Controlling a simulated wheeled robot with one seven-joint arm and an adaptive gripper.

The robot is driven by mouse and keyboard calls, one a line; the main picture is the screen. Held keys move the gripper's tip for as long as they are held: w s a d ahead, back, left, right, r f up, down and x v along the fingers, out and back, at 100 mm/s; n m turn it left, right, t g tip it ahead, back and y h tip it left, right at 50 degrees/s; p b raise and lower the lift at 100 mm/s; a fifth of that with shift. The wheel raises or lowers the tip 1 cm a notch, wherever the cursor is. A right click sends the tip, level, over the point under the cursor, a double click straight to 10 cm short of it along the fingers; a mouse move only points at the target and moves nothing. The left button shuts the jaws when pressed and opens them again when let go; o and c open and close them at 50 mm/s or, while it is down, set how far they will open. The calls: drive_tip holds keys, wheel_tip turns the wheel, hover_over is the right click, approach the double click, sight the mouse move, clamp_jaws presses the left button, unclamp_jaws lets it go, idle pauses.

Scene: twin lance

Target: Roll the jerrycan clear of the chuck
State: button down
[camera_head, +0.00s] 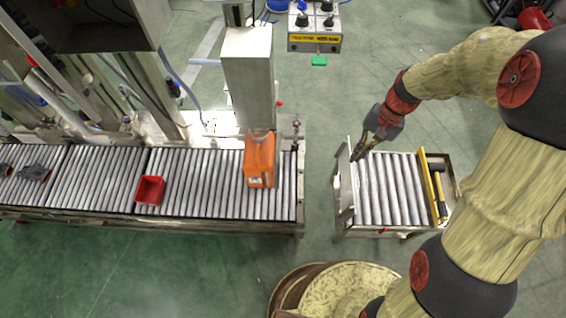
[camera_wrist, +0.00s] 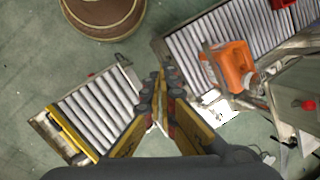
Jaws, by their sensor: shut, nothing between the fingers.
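The orange jerrycan (camera_head: 258,160) stands on the long roller conveyor (camera_head: 215,180) near its right end, just below a grey metal column (camera_head: 249,80) that may be the chuck's housing. The jerrycan also shows in the wrist view (camera_wrist: 230,66), right of my fingers. The chuck itself I cannot make out clearly. My gripper (camera_head: 358,154) is over the left edge of the short roller cart, across a gap to the right of the jerrycan and apart from it. In the wrist view my gripper (camera_wrist: 160,82) has its fingertips together with nothing between them.
A red bin (camera_head: 150,190) sits on the conveyor left of the jerrycan, with dark parts (camera_head: 34,172) farther left. A control box (camera_head: 315,25) stands at the back.

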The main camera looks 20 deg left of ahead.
drive_tip(key=w+a+f+m+g+y+b, duration=0.1)
drive_tip(key=w+a+f+m, duration=0.25)
drive_tip(key=f, duration=0.75)
drive_tip(key=w+a+f+m+y+b, duration=0.1)
drive_tip(key=w+a+f+m+y, duration=0.3)
drive_tip(key=f, duration=0.7)
drive_tip(key=w+a+f+m+g+h+b, duration=0.1)
drive_tip(key=w+a+f, duration=0.3)
drive_tip(key=f, duration=0.7)
drive_tip(key=w+a+f+m+t+y, duration=0.2)
drive_tip(key=w+a+f+m, duration=0.2)
drive_tip(key=w+a+f, duration=0.1)
drive_tip(key=a+r+b+x, duration=0.2)
drive_tip(key=b+x, duration=0.2)
drive_tip(key=x, duration=0.8)
drive_tip(key=shift+a+f, duration=0.25)
drive_tip(key=shift+a, duration=0.1)
